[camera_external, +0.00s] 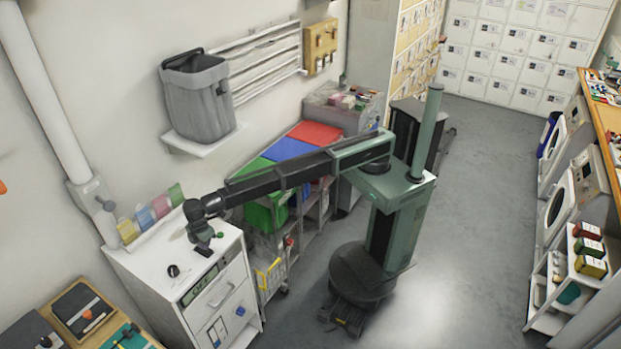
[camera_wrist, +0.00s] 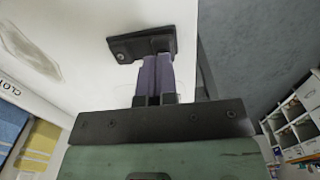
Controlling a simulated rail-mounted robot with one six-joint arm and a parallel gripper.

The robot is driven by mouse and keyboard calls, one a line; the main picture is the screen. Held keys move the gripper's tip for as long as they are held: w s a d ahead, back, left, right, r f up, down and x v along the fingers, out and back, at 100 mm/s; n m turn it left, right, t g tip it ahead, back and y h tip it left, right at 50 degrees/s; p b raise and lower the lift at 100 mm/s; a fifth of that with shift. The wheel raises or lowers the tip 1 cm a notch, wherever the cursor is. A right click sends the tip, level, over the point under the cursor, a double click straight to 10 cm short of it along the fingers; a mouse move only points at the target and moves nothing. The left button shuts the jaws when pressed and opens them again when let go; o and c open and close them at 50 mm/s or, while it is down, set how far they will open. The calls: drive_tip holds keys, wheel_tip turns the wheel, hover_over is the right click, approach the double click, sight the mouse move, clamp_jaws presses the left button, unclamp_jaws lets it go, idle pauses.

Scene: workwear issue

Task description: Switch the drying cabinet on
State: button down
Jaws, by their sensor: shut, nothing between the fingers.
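The drying cabinet (camera_external: 150,262) is the white unit at the lower left in the external view, with a dark display (camera_external: 200,285) and a handle on its front. My gripper (camera_external: 205,241) is over its top near the front edge, pointing down. In the wrist view my gripper's purple fingers (camera_wrist: 156,78) are together with nothing between them. A dark plate with a screw (camera_wrist: 142,45) lies on the white top at the fingertips. It looks like a switch base, but the fingers hide its middle. I cannot tell whether they touch it. The switch's position is hidden.
A black knob-like item (camera_external: 173,270) is on the cabinet top, left of my gripper. A blue knob (camera_external: 240,311) is on the front. A shelf cart with coloured lids (camera_external: 290,150) stands beside it.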

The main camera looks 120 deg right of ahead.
drive_tip(key=shift+f+b, duration=0.95)
drive_tip(key=shift+f, duration=0.05)
idle(0.3)
wheel_tip(320, 180, up, 7)
drive_tip(key=p, duration=0.7)
drive_tip(key=shift+r, duration=0.15)
